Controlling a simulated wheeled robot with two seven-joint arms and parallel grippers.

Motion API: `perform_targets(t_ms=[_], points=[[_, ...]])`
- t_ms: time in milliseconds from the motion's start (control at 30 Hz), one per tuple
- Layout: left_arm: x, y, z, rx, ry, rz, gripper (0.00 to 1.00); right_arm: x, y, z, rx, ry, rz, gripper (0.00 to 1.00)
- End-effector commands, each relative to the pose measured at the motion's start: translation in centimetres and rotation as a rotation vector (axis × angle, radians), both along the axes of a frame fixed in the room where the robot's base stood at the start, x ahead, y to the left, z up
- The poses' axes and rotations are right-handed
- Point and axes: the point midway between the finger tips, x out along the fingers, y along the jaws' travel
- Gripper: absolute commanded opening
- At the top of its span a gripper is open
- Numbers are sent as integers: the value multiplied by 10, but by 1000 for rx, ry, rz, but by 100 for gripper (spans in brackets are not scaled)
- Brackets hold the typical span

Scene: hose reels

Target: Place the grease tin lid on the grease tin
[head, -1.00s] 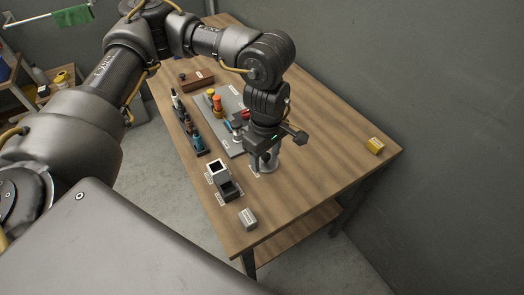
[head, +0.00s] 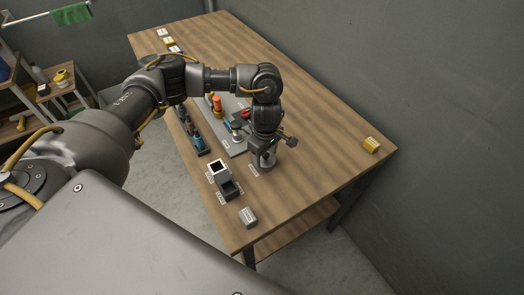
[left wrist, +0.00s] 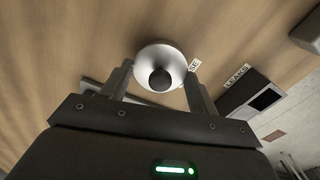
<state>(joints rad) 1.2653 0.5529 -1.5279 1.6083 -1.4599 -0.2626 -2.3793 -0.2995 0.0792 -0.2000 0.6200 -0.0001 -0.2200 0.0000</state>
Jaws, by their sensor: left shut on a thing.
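My left gripper (head: 264,154) points down at the right side of the mat on the table. In the left wrist view its two fingers (left wrist: 160,80) stand either side of a pale round lid with a dark knob (left wrist: 160,79), and it is shut on this lid. A grey metal cylinder, which looks like the grease tin (head: 264,163), shows under the gripper in the head view. The lid hides the tin's top in the wrist view, so I cannot tell whether they touch. My right gripper is not in view.
Tools stand on the grey mat (head: 236,147) to the left. A yellow box (head: 371,145) is at the right.

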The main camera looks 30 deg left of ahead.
Motion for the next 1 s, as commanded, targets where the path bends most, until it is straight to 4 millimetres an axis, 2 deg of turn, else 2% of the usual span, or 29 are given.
perform_targets(t_ms=[467,500,633,1000], points=[[0,0,-8,0,-1,-1,38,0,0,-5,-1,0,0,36],[0,0,-7,0,-1,-1,64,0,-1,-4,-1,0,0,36],[0,0,-6,0,-1,0,81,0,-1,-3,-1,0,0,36],[0,0,-1,0,-1,0,82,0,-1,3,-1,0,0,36]])
